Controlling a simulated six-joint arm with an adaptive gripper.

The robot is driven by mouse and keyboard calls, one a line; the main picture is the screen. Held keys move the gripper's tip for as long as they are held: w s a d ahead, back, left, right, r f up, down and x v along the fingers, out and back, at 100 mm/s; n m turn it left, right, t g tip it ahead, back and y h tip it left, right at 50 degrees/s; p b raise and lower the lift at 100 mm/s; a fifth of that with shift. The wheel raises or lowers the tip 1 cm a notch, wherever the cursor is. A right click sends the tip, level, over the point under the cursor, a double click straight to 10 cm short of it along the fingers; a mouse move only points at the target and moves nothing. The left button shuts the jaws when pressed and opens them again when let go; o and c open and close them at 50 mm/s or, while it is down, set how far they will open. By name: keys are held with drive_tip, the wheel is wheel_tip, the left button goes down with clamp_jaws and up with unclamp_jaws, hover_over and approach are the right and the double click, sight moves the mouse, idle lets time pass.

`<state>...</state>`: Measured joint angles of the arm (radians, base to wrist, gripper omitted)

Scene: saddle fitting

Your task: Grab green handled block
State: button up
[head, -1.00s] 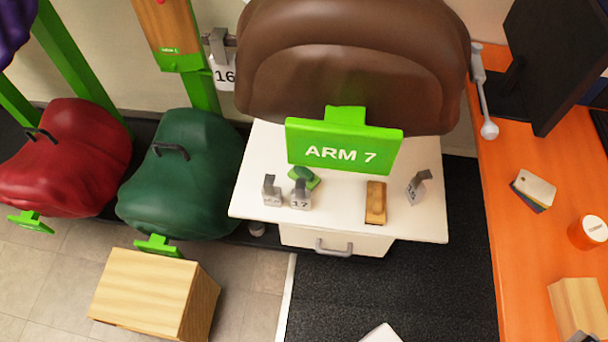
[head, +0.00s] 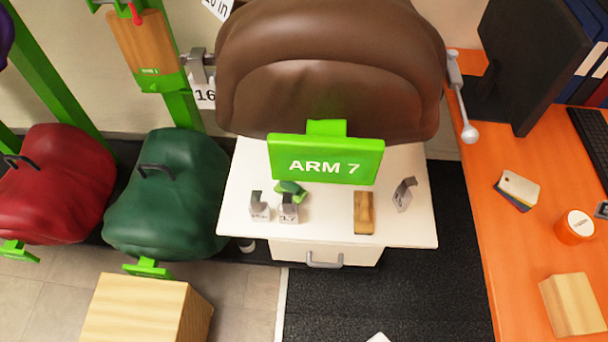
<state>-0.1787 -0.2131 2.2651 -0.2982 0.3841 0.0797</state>
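A small green piece (head: 291,188) lies near the back of the white cabinet top (head: 232,215), partly behind grey metal pieces with number tags; I cannot tell whether it has a handle. A larger dark green saddle-shaped form (head: 165,205) with a black handle on top sits at the left, above a bright green bracket. My gripper is not in view.
Grey tagged pieces (head: 289,208), a wooden block (head: 364,213) and another grey piece (head: 404,194) stand on the cabinet. The green ARM 7 sign (head: 325,160) and brown saddle (head: 330,70) overhang its back. An orange desk (head: 510,250) is at right.

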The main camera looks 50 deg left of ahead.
drive_tip(key=w+a+f+n+t+y, duration=0.1)
drive_tip(key=w+a+f+n+y, duration=0.4)
drive_tip(key=w+a, duration=0.9)
drive_tip(key=a+f+n+g+y, duration=0.1)
drive_tip(key=a+f+n, duration=0.1)
drive_tip(key=a+f, duration=0.6)
drive_tip(key=a+f+n+g+y, duration=0.1)
drive_tip(key=a+f+n+y, duration=0.1)
drive_tip(key=a+f, duration=0.65)
drive_tip(key=s+a+f+n+g+y, duration=0.2)
drive_tip(key=s+a+f, duration=0.25)
drive_tip(key=a, duration=0.35)
drive_tip(key=s+a+f+n+g+y, duration=0.1)
drive_tip(key=s+a+f+n+g, duration=0.1)
drive_tip(key=s+a+f, duration=0.4)
drive_tip(key=s+a+f+n+g, duration=0.1)
drive_tip(key=s+a+f+g, duration=0.1)
drive_tip(key=s+f, duration=0.2)
drive_tip(key=s+a+f+n+g+y, duration=0.1)
drive_tip(key=s+a+f+g, duration=0.1)
drive_tip(key=s, duration=0.5)
drive_tip(key=s+a+f+n+g+y, duration=0.1)
drive_tip(key=s+a+f+n+g, duration=0.1)
drive_tip(key=s+a+f+g, duration=0.1)
drive_tip(key=shift+s+a+f, duration=0.3)
drive_tip(key=shift+s+f, duration=0.3)
drive_tip(key=shift+f, duration=0.2)
drive_tip(key=shift+s+a+f, duration=0.3)
drive_tip(key=shift+s+f, duration=0.3)
drive_tip(key=shift+f, duration=0.15)
